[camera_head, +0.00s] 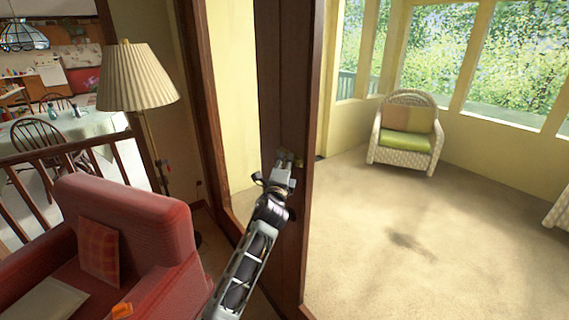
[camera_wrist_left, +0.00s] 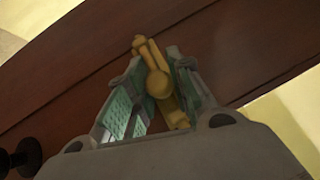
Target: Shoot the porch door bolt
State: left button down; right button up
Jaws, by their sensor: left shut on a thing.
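The porch door (camera_head: 285,90) is dark brown wood and stands ajar, seen nearly edge-on in the head view. My left gripper (camera_head: 284,168) is at the door's face, at about mid-height. In the left wrist view the brass bolt (camera_wrist_left: 158,80) lies between the two fingers of the left gripper (camera_wrist_left: 155,95), which are shut on it. The bolt's far end and its mount are partly hidden by the fingers. A dark round knob (camera_wrist_left: 22,158) shows at the lower left of the wrist view. My right gripper is in neither view.
A red armchair (camera_head: 130,225) and a floor lamp (camera_head: 138,80) stand left of the door. A wicker chair (camera_head: 407,135) stands in the porch. The porch carpet (camera_head: 400,240) is mostly clear.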

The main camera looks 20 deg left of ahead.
pick_arm(q)
jog(key=w+a, duration=0.2)
jog(key=a, duration=0.1)
jog(key=shift+w+p, duration=0.15)
jog(key=shift+p, duration=0.2)
jog(key=c, duration=1.3)
grip_release()
jog(key=shift+a, duration=0.25)
jog(key=shift+o, duration=0.2)
jog(key=shift+d, duration=0.1)
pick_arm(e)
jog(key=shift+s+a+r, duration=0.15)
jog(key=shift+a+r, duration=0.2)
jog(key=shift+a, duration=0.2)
pick_arm(q)
jog(key=shift+d, duration=0.1)
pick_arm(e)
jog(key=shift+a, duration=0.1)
pick_arm(q)
jog(key=shift+s, duration=0.2)
jog(key=v, duration=1.1)
jog(key=shift+s, duration=0.3)
